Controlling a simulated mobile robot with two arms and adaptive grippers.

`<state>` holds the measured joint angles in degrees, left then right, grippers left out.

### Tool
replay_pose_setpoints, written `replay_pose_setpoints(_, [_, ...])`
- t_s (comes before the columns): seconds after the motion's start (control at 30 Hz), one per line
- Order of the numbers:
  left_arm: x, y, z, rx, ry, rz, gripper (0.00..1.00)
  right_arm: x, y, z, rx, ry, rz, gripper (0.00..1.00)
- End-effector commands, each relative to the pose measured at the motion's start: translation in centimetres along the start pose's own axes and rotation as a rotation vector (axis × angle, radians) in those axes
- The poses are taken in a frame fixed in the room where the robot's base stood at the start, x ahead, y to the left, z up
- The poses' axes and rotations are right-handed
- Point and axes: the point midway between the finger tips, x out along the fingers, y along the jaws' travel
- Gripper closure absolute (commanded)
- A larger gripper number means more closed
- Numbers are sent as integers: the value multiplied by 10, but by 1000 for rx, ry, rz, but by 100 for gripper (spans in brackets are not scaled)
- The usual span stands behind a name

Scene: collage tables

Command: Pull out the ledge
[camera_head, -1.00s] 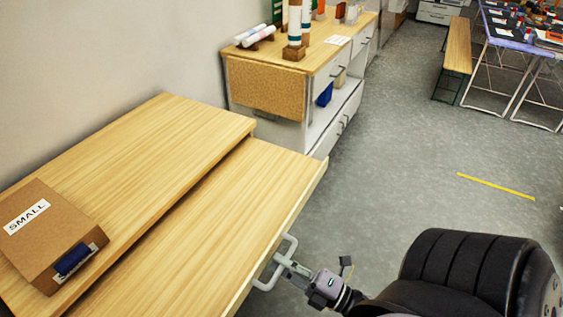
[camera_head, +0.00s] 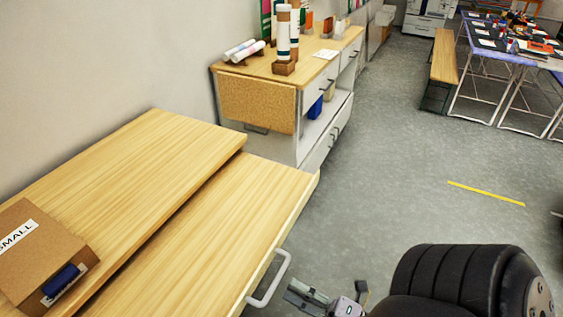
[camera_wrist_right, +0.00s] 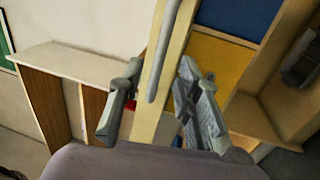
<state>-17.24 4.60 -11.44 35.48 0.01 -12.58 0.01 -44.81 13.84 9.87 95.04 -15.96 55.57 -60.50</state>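The ledge (camera_head: 215,235) is a light wooden board sticking out from under a fixed wooden tabletop (camera_head: 120,165). A pale grey handle (camera_head: 271,283) is on its front edge. My right gripper (camera_head: 306,294) is just right of the handle in the head view, apart from it and empty. In the right wrist view its two fingers (camera_wrist_right: 160,108) are spread, with the ledge's front edge (camera_wrist_right: 156,75) and the grey handle (camera_wrist_right: 165,50) showing beyond the gap. My left gripper is not in view.
A cardboard box (camera_head: 35,250) marked SMALL lies on the tabletop. A white cabinet (camera_head: 315,140) with rolls on top stands behind. Grey floor (camera_head: 400,190) is open to the right. A bench (camera_head: 443,60) and purple-topped tables (camera_head: 505,55) stand farther off.

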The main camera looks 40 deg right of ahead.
Motion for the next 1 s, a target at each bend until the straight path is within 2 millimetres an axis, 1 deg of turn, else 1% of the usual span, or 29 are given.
replay_pose_setpoints(0.03, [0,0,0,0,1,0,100,-13,-1,0,1,-3,-4,69])
replay_pose_setpoints(0.1, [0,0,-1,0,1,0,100,-27,-1,0,1,-3,-4,69])
replay_pose_setpoints(0.2, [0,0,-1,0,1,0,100,-44,0,0,0,-2,-2,69])
replay_pose_setpoints(0.33, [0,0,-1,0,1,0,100,-57,0,0,0,-2,-1,69])
replay_pose_setpoints(0.5, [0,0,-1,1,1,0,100,-64,0,0,0,0,1,69])
replay_pose_setpoints(1.0, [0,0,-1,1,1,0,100,-63,0,0,-1,0,1,69])
